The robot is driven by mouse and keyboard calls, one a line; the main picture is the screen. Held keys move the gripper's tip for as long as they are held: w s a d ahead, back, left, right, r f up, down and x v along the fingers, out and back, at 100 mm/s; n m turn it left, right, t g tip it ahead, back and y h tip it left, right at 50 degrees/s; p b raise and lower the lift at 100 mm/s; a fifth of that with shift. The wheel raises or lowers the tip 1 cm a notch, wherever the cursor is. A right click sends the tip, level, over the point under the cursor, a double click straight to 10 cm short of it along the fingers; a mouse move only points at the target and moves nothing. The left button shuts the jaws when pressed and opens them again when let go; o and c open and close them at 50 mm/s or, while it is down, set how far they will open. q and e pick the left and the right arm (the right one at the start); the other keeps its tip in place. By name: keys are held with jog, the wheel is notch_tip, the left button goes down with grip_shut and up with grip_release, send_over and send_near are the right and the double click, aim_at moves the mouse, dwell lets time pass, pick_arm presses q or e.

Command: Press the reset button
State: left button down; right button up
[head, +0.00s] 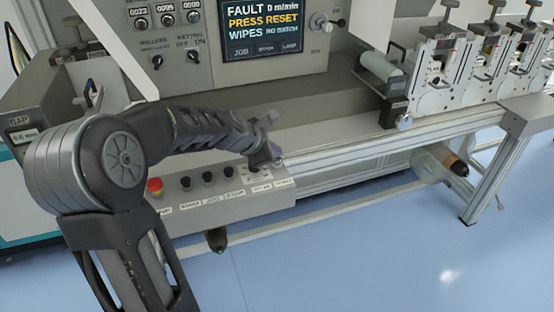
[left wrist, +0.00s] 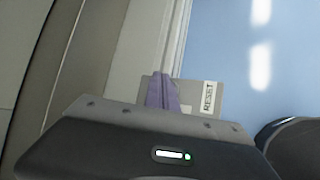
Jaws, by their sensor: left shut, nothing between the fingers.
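A grey control box (head: 168,206) runs along the machine's lower front, with a red mushroom button (head: 154,186) and several black buttons (head: 208,178) above white labels. The display (head: 262,28) reads FAULT and PRESS RESET. My left gripper (head: 272,154) is shut and empty, its tips over the right end of the box. In the left wrist view the purple-grey fingertips (left wrist: 164,92) are beside a label reading RESET (left wrist: 208,97). The reset button itself is hidden by the gripper. I cannot tell whether the tips touch it. My right gripper is not in view.
A metal rail (head: 345,152) runs rightward from the box, with a grey roller (head: 380,68) and several clamp-like units (head: 435,70) on the machine. Blue floor (head: 350,250) is open in front. A wall of the machine stands close behind the gripper.

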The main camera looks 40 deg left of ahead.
pick_arm(q)
jog(key=shift+f+b, duration=0.5)
jog(key=shift+f, duration=0.1)
dwell(0.7)
dwell(0.4)
jog(key=shift+r+p, duration=1)
jog(key=shift+p, duration=0.1)
notch_tip(320, 180, up, 5)
jog(key=p, duration=0.5)
dwell(0.5)
